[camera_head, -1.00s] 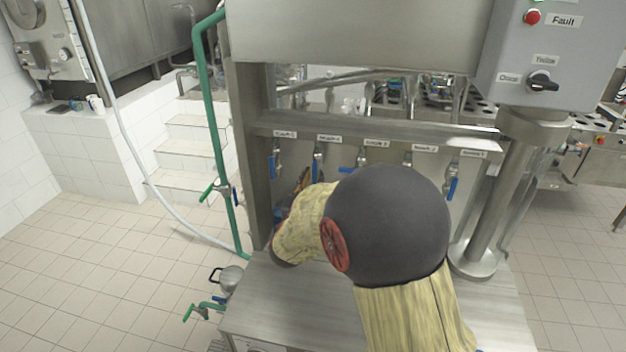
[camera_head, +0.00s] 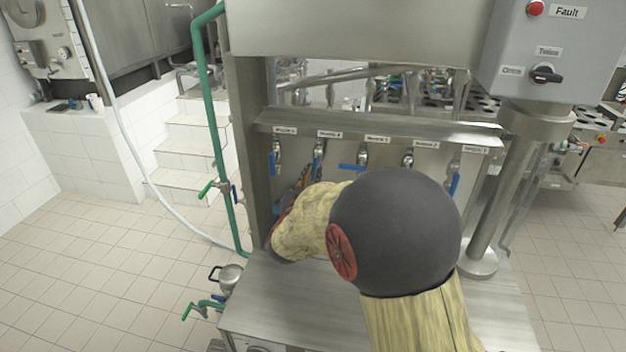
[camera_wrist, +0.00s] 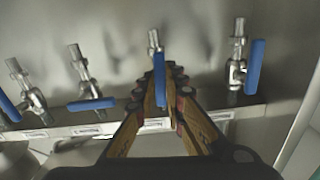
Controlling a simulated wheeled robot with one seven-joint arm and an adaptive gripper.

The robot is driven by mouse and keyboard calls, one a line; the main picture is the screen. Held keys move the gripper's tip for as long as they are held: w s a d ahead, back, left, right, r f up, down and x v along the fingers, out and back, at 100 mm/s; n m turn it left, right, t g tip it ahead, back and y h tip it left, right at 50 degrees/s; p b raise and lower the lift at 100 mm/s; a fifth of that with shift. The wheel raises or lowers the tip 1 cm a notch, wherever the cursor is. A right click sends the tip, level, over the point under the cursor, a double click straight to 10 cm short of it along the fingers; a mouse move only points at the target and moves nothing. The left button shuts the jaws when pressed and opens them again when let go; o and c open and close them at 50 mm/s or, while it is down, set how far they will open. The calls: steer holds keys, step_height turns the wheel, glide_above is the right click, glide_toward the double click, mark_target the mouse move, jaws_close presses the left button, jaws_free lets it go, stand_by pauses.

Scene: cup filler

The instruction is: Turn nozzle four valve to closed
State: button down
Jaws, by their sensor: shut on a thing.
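The nozzle four valve, second from the left in the head view, has a blue lever (camera_head: 317,168) hanging roughly straight down below its label (camera_head: 330,134). In the wrist view its blue lever (camera_wrist: 154,40) stands upright in the picture, between my fingertips. In the head view my gripper (camera_head: 306,180) reaches up to the lever from below, partly hidden by my own wrist and arm.
The nozzle five valve's blue lever (camera_head: 271,164) hangs down close on the left. The nozzle three lever (camera_head: 350,167) points sideways, to the left. A thick steel post (camera_head: 505,190) stands at the right, and a green pipe (camera_head: 212,110) at the left.

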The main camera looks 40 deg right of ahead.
steer(key=shift+w+a+r+m+b, duration=0.3)
steer(key=shift+r+m+b, duration=0.1)
steer(key=shift+m+b, duration=2.5)
steer(key=shift+w+a+r+m+b, duration=0.3)
steer(key=shift+r+m+b, duration=0.15)
steer(key=shift+m+b, duration=2.4)
steer(key=shift+w+a+r+m+b, duration=0.2)
steer(key=shift+w+r+m+b, duration=0.15)
steer(key=shift+m+b, duration=2.5)
steer(key=shift+r, duration=0.1)
steer(key=c, duration=1.9)
jaws_free()
steer(key=shift+o, duration=0.3)
